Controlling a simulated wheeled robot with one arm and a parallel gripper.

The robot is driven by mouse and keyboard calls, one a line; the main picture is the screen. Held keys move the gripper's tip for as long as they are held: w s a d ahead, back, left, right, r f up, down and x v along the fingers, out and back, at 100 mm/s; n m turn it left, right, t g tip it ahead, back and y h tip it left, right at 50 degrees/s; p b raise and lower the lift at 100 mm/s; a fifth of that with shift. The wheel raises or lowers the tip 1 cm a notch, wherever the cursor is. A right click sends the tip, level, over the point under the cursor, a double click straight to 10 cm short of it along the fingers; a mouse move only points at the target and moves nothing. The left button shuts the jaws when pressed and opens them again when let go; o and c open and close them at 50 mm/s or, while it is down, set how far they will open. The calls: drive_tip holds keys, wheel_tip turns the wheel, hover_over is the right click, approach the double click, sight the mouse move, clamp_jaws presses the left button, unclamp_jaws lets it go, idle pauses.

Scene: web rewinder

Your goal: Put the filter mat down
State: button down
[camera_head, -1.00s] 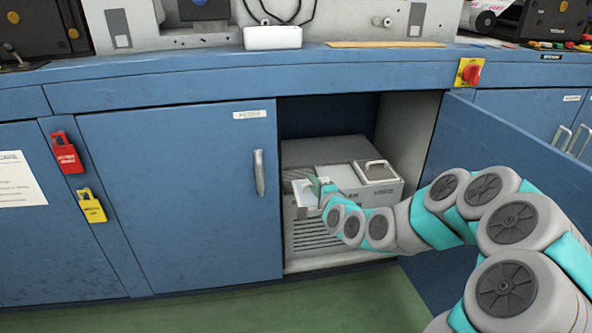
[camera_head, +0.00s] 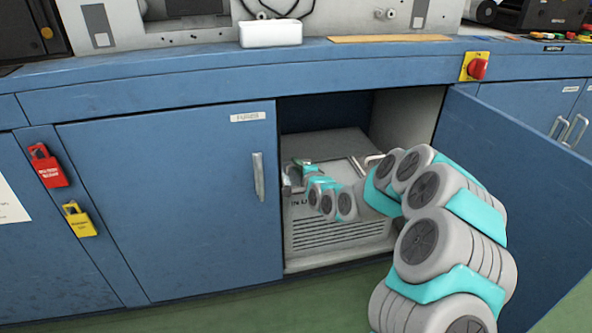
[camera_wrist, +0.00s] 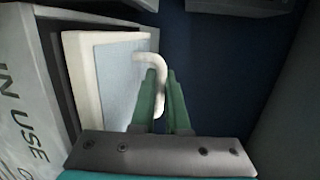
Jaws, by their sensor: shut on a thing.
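The filter mat (camera_wrist: 117,82) shows in the wrist view as a pale blue panel with a cream edge. It stands against a dark layer beside the grey box (camera_wrist: 28,100) marked "IN USE". A white curved handle (camera_wrist: 150,59) reaches from the mat's edge in between the green fingers. My gripper (camera_wrist: 162,78) is shut on this handle. In the head view my gripper (camera_head: 300,163) is at the upper left front of the grey box (camera_head: 338,228) inside the open cabinet. There the mat is mostly hidden, and I cannot tell whether it touches the box.
The left cabinet door (camera_head: 180,200) is closed, and its edge is close to my gripper. The open door (camera_head: 510,170) stands to the right of my arm. The countertop (camera_head: 350,52) is above the opening. Red and yellow padlock tags (camera_head: 50,172) hang at the left.

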drive_tip(key=shift+f, duration=0.65)
drive_tip(key=c, duration=0.9)
unclamp_jaws()
drive_tip(key=shift+f, duration=0.1)
drive_tip(key=shift+r, duration=0.2)
drive_tip(key=shift+s+d, duration=0.2)
drive_tip(key=shift+s, duration=0.1)
drive_tip(key=v, duration=1.1)
drive_tip(key=shift+s, duration=0.2)
